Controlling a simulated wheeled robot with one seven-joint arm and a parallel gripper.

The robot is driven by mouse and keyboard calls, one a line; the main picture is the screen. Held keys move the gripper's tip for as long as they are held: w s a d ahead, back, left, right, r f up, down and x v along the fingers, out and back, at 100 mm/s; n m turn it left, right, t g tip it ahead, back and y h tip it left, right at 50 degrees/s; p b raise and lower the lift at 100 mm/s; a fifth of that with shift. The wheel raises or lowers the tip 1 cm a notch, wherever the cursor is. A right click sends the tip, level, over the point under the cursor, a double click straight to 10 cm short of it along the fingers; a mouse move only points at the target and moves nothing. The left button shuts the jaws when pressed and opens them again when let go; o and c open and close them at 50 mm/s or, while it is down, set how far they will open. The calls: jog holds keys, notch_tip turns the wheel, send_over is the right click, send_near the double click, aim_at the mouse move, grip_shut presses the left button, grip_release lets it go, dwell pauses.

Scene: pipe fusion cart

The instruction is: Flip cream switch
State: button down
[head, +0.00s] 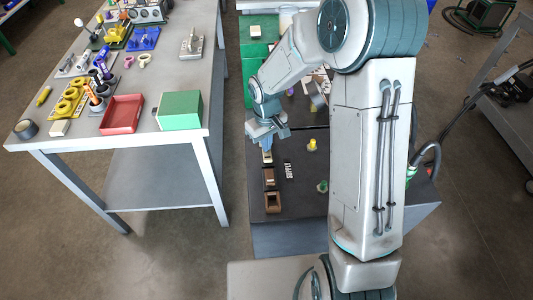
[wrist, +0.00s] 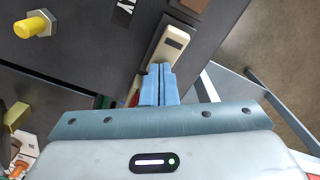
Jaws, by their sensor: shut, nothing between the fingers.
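The cream switch (wrist: 167,50) is a long cream rocker with a small dark mark, set in the dark panel. In the head view its cream top (head: 267,157) shows just below my gripper (head: 267,146), at the far end of a row of switches. In the wrist view my gripper (wrist: 160,69) has its two blue fingers together and empty. The fingertips overlap the near end of the cream switch. I cannot tell whether they touch it. The fingers hide part of that end, and a bit of red shows beside them.
Two brown switches (head: 270,176) (head: 273,202) sit in the same row, towards me. A yellow knob (head: 312,144), a green knob (head: 322,186) and a white label (head: 288,170) are on the panel to the right. A table (head: 175,147) with a red tray (head: 121,114) and a green box (head: 180,110) stands left.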

notch_tip(320, 180, up, 7)
jog(key=p, duration=0.4)
jog(key=shift+p, duration=0.4)
jog(key=s+d+r+m+t, duration=0.1)
jog(key=s+d+r+m, duration=0.2)
jog(key=s+d+r, duration=0.2)
jog(key=s+d+r+m+t, duration=0.2)
jog(key=s+d+r+m, duration=0.1)
jog(key=s+r, duration=0.8)
jog(key=shift+s+d+r, duration=0.35)
jog(key=shift+s+d, duration=0.55)
jog(key=shift+s, duration=1.2)
